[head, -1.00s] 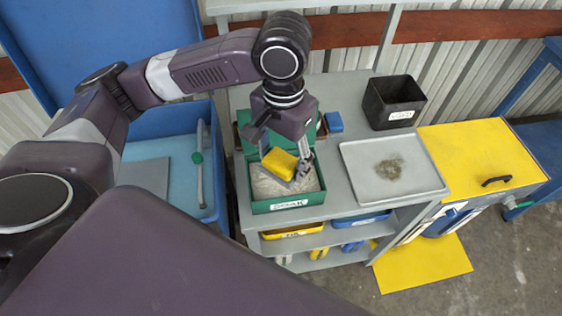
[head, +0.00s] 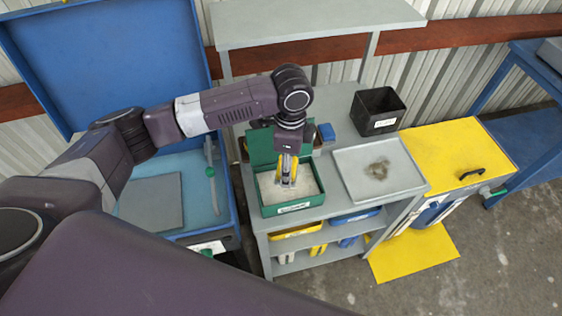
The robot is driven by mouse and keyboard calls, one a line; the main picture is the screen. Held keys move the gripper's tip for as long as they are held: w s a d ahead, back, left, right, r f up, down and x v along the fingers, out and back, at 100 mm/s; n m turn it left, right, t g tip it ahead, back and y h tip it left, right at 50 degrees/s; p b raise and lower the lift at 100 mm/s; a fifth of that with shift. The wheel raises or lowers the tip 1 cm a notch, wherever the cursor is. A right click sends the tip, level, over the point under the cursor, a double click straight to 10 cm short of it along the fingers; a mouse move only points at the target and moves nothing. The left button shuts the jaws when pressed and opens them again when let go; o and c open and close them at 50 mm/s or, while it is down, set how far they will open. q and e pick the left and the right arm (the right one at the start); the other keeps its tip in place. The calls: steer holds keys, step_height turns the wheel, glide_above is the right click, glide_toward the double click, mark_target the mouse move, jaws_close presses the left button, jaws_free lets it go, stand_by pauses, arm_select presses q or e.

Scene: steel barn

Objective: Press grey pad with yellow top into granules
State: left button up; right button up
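The green box (head: 293,209) stands with its lid open on the grey bench and holds pale granules (head: 305,182). My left gripper (head: 287,180) points down into the box from above. It is shut on the pad, whose yellow part (head: 294,168) shows as narrow strips between and beside the fingers. The pad looks turned nearly edge-on, and its grey part is mostly hidden by the gripper. Its lower end is at or close to the granules; I cannot tell whether it touches. My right gripper is not in view.
A grey tray (head: 350,182) with a dark smudge lies right of the box. A black bin (head: 378,112) stands behind it. A blue tub (head: 226,218) is at left, a yellow-topped cabinet (head: 430,150) at right. A raised shelf (head: 315,22) spans the back.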

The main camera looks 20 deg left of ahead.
arm_select(q)
steer(key=m, duration=0.1)
steer(key=w+m+p, duration=0.1)
steer(key=shift+w+f+m, duration=0.1)
steer(key=shift+f+m, duration=0.2)
steer(key=shift+f, duration=0.05)
steer(key=shift+w+f+m+p, duration=0.25)
steer(key=shift+f+m+p, duration=0.3)
steer(key=shift+m, duration=0.35)
steer(key=shift+f+b, duration=0.5)
steer(key=shift+f, duration=0.1)
step_height(320, 180, down, 5)
steer(key=b, duration=0.5)
steer(key=shift+w, duration=0.1)
steer(key=shift+r, duration=0.1)
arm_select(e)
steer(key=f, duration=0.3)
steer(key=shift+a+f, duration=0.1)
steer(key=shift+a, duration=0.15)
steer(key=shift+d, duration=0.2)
arm_select(q)
steer(key=shift+f, duration=0.55)
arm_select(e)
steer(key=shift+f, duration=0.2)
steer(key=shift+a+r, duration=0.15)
arm_select(q)
steer(key=shift+f, duration=0.1)
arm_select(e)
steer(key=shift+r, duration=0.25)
